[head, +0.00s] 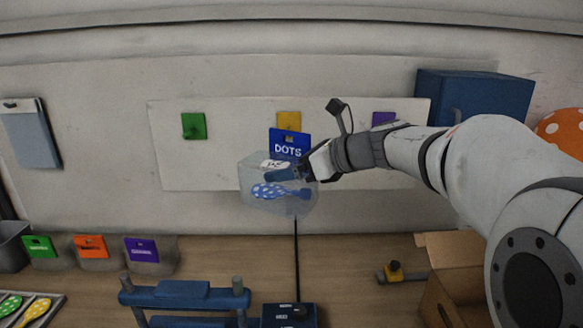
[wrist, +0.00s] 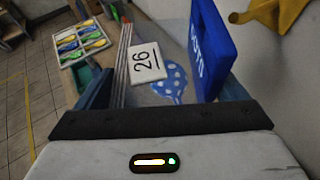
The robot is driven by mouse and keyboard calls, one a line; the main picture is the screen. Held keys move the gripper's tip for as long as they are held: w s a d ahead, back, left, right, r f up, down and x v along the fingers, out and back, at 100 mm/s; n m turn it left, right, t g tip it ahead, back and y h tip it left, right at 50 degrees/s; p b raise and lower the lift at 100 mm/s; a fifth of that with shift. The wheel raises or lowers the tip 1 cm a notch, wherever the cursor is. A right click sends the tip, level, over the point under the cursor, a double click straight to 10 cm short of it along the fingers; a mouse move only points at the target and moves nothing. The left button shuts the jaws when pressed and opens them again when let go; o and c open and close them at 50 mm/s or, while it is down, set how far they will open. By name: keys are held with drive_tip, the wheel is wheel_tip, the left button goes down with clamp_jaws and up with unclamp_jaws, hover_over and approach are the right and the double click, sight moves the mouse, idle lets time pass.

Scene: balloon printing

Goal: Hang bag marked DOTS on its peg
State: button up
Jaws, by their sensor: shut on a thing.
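The bag marked DOTS is clear with a blue header card (head: 289,144) and a blue white-dotted balloon inside (head: 272,191). My gripper (head: 308,170) is shut on the bag and holds it upright in front of the wall board. Green (head: 193,126), yellow (head: 289,120) and purple (head: 383,118) plates are on the board. The header sits just below the yellow plate in the head view; a yellow peg piece (wrist: 275,14) shows beyond it in the wrist view.
Bags with green (head: 39,247), orange (head: 92,246) and purple (head: 142,250) headers stand at the lower left. A balloon tray (head: 58,298), a blue stand (head: 185,298) and an open cardboard box (head: 455,290) are on the bench. A blue box (head: 470,95) is at the upper right.

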sight(292, 156)
drive_tip(key=shift+w, duration=2)
drive_tip(key=shift+w+p, duration=0.35)
drive_tip(key=shift+p, duration=0.05)
drive_tip(key=c, duration=0.3)
drive_tip(key=shift+w+f, duration=0.1)
